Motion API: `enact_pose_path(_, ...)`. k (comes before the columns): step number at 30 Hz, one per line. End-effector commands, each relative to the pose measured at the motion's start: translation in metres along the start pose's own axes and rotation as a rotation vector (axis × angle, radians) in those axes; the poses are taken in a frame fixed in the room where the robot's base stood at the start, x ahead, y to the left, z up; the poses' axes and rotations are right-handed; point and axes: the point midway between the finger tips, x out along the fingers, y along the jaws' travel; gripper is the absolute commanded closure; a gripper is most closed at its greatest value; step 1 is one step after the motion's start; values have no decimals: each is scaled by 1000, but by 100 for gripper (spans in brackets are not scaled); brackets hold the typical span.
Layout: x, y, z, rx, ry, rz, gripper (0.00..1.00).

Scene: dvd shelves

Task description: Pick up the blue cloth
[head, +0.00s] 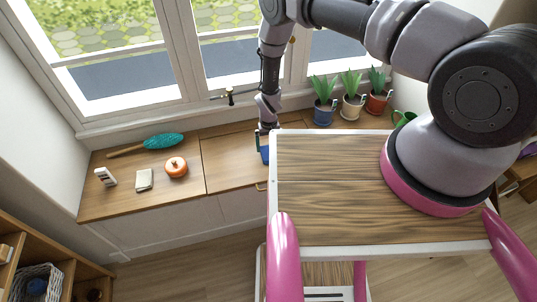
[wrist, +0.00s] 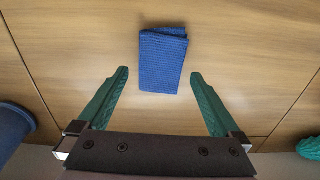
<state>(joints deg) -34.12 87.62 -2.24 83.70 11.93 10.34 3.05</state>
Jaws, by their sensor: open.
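The blue cloth (wrist: 163,61) lies folded flat on the wooden counter in the wrist view. My gripper (wrist: 160,75) is open, with its two green fingers apart and pointing toward the cloth.
The counter (head: 228,160) carries a teal duster (head: 164,141), an orange pot (head: 176,167), a light notebook (head: 144,180) and a white bottle (head: 106,177) at left. Potted plants (head: 351,100) stand at right by the window. A tap (head: 230,97) is behind. Counter around the cloth is clear.

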Motion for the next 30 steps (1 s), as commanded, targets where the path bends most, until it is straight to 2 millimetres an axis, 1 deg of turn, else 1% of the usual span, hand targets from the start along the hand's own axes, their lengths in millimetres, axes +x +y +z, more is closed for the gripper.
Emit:
enact_pose_path(1,10,-1,3,-1,-2,1,0)
enact_pose_path(3,21,-2,4,-1,-2,1,0)
enact_pose_path(6,31,-2,3,-1,0,1,0)
enact_pose_path(9,35,-2,3,-1,0,1,0)
enact_pose_path(15,35,-2,2,0,0,1,0)
enact_pose_path(17,35,-2,2,0,0,1,23)
enact_pose_path(18,35,-2,2,0,0,1,38)
enact_pose_path(20,35,-2,2,0,0,1,61)
enact_pose_path(21,35,-2,2,0,0,1,70)
enact_pose_path(30,34,-2,2,0,0,0,70)
